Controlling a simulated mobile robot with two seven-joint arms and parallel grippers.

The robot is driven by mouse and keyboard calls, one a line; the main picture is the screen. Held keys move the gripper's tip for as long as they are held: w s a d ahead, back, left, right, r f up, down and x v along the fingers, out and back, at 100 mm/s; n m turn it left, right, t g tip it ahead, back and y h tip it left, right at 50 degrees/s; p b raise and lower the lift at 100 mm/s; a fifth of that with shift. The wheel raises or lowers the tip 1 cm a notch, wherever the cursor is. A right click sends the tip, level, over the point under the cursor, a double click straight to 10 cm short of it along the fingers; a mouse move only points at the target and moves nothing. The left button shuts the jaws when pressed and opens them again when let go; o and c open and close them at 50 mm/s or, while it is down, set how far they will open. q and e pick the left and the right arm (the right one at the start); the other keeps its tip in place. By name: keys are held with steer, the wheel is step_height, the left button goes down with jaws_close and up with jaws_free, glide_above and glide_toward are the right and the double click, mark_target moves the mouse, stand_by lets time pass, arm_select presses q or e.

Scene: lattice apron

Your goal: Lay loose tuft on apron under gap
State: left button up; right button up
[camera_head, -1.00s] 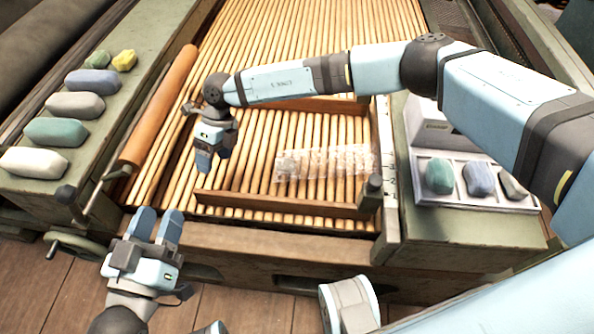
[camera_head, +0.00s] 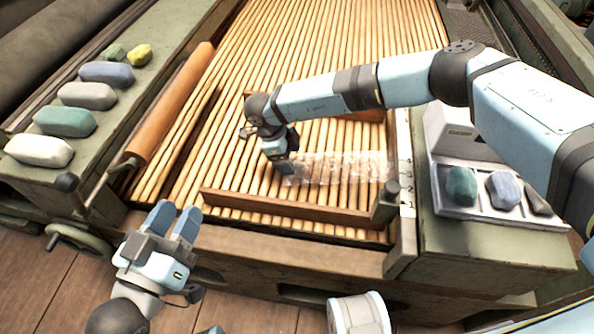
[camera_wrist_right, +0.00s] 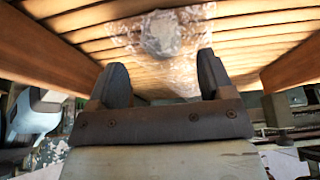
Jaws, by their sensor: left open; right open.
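A thin, see-through whitish web (camera_head: 340,168) lies across the slatted apron (camera_head: 300,55) between two wooden rails. In the right wrist view a pale, rounded clump (camera_wrist_right: 160,34) shows within the web (camera_wrist_right: 120,42), beyond my fingertips; I cannot tell if it is the loose tuft. My right gripper (camera_head: 283,168) is open and points down at the web's left end; it also shows in the wrist view (camera_wrist_right: 162,78), with nothing seen between its fingers. My left gripper (camera_head: 175,218) is open and empty in front of the machine's front edge.
Several coloured tufts, among them a white one (camera_head: 40,150) and a teal one (camera_head: 66,121), lie along the left ledge. A right-hand tray (camera_head: 480,213) holds teal, blue and grey lumps. The front rail (camera_head: 285,208) borders the apron.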

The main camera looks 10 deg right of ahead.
mark_target(295, 164)
steer(key=b+x, duration=0.2)
steer(key=x, duration=0.3)
steer(key=shift+w+d, duration=0.1)
steer(key=shift+w, duration=0.05)
arm_select(q)
step_height(295, 164, down, 3)
steer(key=shift+d+f+g, duration=0.1)
steer(key=shift+f+g, duration=0.1)
steer(key=shift+g, duration=0.4)
arm_select(e)
steer(key=c, duration=1)
steer(key=shift+c, duration=0.2)
